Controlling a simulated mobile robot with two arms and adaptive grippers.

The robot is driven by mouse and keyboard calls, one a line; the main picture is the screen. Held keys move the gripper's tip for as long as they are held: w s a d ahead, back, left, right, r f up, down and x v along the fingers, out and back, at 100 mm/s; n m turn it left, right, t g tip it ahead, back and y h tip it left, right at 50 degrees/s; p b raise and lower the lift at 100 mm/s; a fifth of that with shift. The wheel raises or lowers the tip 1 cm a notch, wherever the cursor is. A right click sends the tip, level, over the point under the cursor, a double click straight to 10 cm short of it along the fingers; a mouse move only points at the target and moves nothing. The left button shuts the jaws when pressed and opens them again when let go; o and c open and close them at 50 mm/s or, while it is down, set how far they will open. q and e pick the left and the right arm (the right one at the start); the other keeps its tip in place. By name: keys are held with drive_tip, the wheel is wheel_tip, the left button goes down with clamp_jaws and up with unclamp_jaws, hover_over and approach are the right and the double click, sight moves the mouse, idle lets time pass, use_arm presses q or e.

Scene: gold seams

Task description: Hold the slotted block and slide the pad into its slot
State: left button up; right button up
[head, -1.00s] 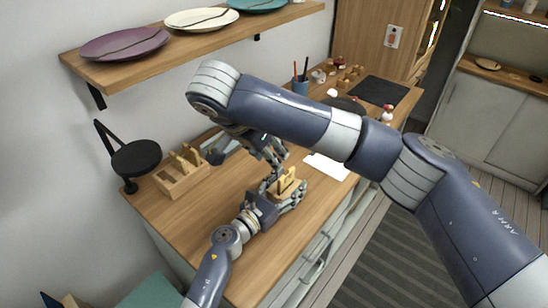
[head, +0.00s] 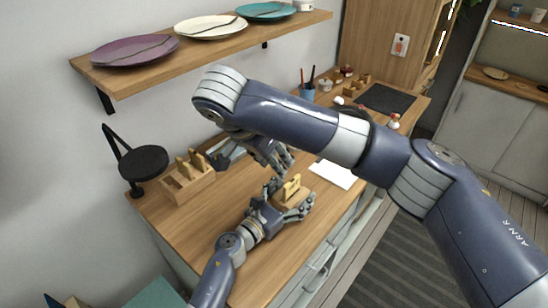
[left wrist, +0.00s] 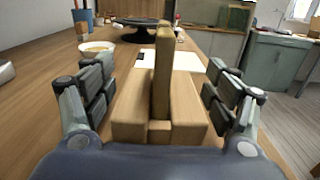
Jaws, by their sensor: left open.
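The slotted block (head: 295,197) is a light wooden block on the counter near its front edge. A golden-tan pad (head: 291,186) stands upright at its middle. In the left wrist view, the pad (left wrist: 163,75) rises from the gap in the block (left wrist: 190,112); how deep it sits is hidden. My left gripper (head: 287,199) is open, with its fingers on either side of the block. In the left wrist view, visible gaps separate them from it. My right gripper (head: 279,157) hangs above and behind the block, apart from the pad; its fingertips are partly hidden and blurred together.
A wooden rack (head: 186,187) with several upright pieces stands at the left, beside a black round stand (head: 143,160). A white sheet (head: 333,174) lies right of the block. A shelf with plates (head: 210,25) hangs above. A small bowl (left wrist: 97,47) shows in the left wrist view.

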use_arm(q)
drive_tip(key=v, duration=1.1)
drive_tip(key=shift+s+a, duration=0.25)
drive_tip(key=shift+s, duration=0.1)
